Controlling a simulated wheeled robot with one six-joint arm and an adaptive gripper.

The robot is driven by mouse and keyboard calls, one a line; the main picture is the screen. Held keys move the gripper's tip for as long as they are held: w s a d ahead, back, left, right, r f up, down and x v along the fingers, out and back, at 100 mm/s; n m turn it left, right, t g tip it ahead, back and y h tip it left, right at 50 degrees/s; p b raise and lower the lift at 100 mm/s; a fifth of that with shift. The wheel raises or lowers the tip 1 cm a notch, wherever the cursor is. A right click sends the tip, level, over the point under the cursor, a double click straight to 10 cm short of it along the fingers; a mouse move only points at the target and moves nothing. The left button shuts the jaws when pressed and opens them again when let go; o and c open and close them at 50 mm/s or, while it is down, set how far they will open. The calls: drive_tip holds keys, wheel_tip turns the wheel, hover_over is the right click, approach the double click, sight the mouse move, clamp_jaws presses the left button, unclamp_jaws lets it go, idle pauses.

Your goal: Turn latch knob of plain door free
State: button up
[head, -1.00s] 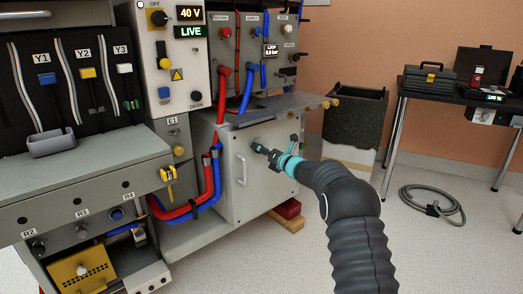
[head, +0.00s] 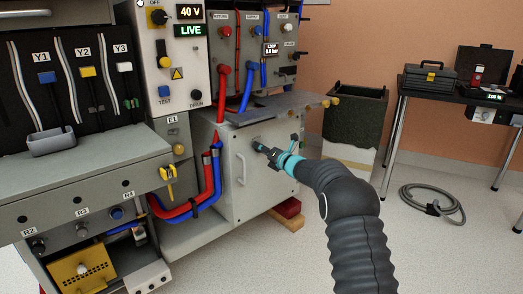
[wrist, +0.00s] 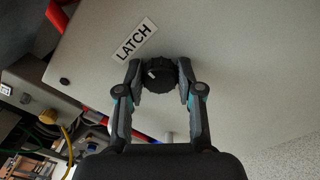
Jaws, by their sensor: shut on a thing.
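The plain door (head: 247,190) is a light grey panel with a vertical handle (head: 241,169) at its left side. The latch knob (wrist: 158,75) is a round black ribbed knob with a small white mark, beside the label LATCH (wrist: 134,43) in the wrist view. My gripper (wrist: 160,84) has its two fingers on either side of the knob and is shut on it. In the head view my gripper (head: 264,149) reaches the upper part of the door, and its fingers mostly hide the knob. The door looks closed.
Red and blue hoses (head: 213,175) hang just left of the door. A grey shelf (head: 270,107) juts out above it. A dark bin (head: 354,117) stands to the right.

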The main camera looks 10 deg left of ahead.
drive_tip(key=shift+f+m+p, duration=0.1)
drive_tip(key=shift+m+p, duration=2.3)
drive_tip(key=shift+m, duration=6.2)
drive_tip(key=o, duration=1.1)
drive_tip(key=shift+f, duration=0.1)
drive_tip(key=shift+o, duration=0.2)
drive_tip(key=shift+d, duration=0.1)
drive_tip(key=v, duration=1.2)
